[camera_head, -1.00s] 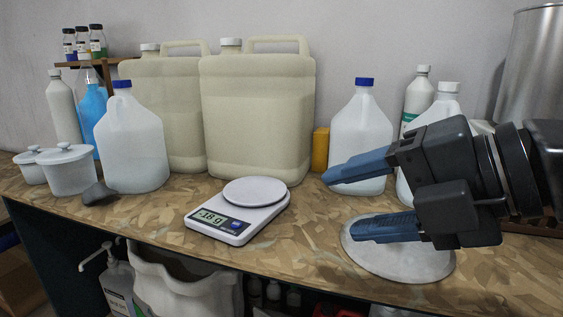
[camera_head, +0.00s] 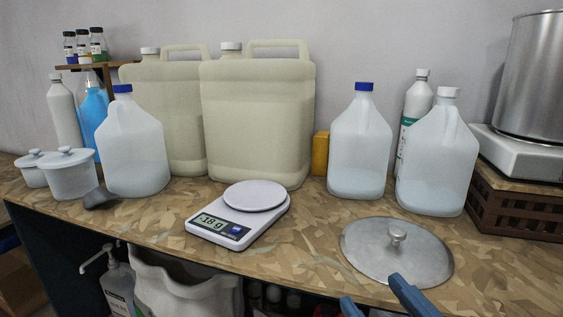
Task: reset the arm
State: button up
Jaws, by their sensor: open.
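My gripper (camera_head: 378,308) is at the bottom edge of the head view, right of centre. Only its two blue fingertips show; they are apart, with nothing seen between them. The rest of the gripper and arm is out of the picture. The fingertips show in front of the near edge of a round grey metal lid (camera_head: 372,262). The lid lies flat on the worktop (camera_head: 310,228) with its knob up.
A digital scale (camera_head: 238,212) stands at mid-table. Behind it are two large beige drums (camera_head: 258,120) and white jugs with blue caps (camera_head: 360,145). A white-capped jug (camera_head: 437,160) and a steel pot (camera_head: 532,80) on a white base stand at right. White lidded tubs (camera_head: 68,178) stand at left.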

jog(key=s+d+f+m+g+h, duration=0.1)
jog(key=s+d+f+m+h, duration=0.2)
jog(key=s+f, duration=0.4)
jog(key=s+d+f+m+g+h, duration=0.1)
jog(key=s+d+f+m+h, duration=0.15)
jog(key=s+f, duration=0.45)
jog(key=s+d+r, duration=0.1)
jog(key=s+d, duration=0.1)
jog(key=s, duration=0.5)
jog(key=s+d+r, duration=0.1)
jog(key=s+d, duration=0.1)
jog(key=s, duration=0.6)
jog(key=shift+s+d+g+p, duration=0.25)
jog(key=shift+g+p, duration=0.15)
jog(key=shift+p, duration=0.05)
